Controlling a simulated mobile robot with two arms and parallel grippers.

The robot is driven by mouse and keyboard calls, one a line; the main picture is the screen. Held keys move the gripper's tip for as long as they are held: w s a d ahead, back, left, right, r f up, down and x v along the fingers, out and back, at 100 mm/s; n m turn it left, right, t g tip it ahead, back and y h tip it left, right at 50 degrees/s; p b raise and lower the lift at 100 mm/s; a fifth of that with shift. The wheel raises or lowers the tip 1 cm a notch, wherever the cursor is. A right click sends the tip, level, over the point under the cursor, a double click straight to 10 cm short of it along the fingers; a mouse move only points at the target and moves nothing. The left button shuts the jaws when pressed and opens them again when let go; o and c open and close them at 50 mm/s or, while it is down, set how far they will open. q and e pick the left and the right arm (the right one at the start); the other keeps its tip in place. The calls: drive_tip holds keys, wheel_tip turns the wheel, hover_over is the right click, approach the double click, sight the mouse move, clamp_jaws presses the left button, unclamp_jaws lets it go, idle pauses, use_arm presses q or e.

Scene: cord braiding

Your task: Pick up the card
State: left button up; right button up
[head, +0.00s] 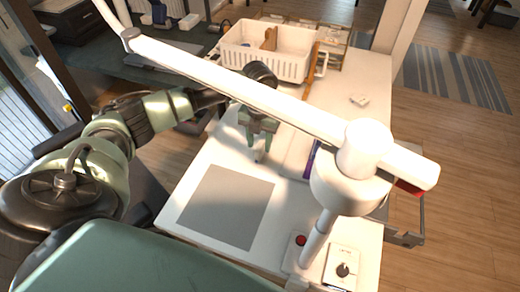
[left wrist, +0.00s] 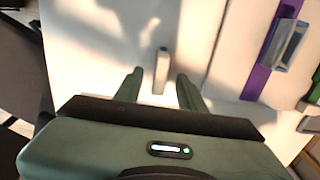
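My left gripper (head: 258,150) points down over the white table (head: 202,160). Its two green fingers are apart in the left wrist view (left wrist: 160,74). A small, narrow pale piece with a grey-blue end (left wrist: 163,65) lies between and just beyond the fingertips, with gaps on both sides. It shows small below the gripper in the head view (head: 257,158). I cannot tell whether this piece is the card. No other thing is clearly a card. My right gripper is not in view.
A white lamp arm (head: 230,82) crosses above the table, its head (head: 350,185) at the right. A grey mat (head: 225,207) lies in front. A purple strip (head: 311,160) lies right of the gripper. A white basket (head: 268,48) stands behind. A red button (head: 300,240) is at the front.

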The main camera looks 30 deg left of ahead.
sight(260, 146)
use_arm(q)
drive_tip(key=shift+f, duration=0.65)
drive_tip(key=shift+w+f, duration=0.1)
drive_tip(key=shift+f, duration=0.4)
clamp_jaws()
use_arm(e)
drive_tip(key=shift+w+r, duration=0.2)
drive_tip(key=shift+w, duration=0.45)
use_arm(q)
drive_tip(key=shift+r, duration=0.1)
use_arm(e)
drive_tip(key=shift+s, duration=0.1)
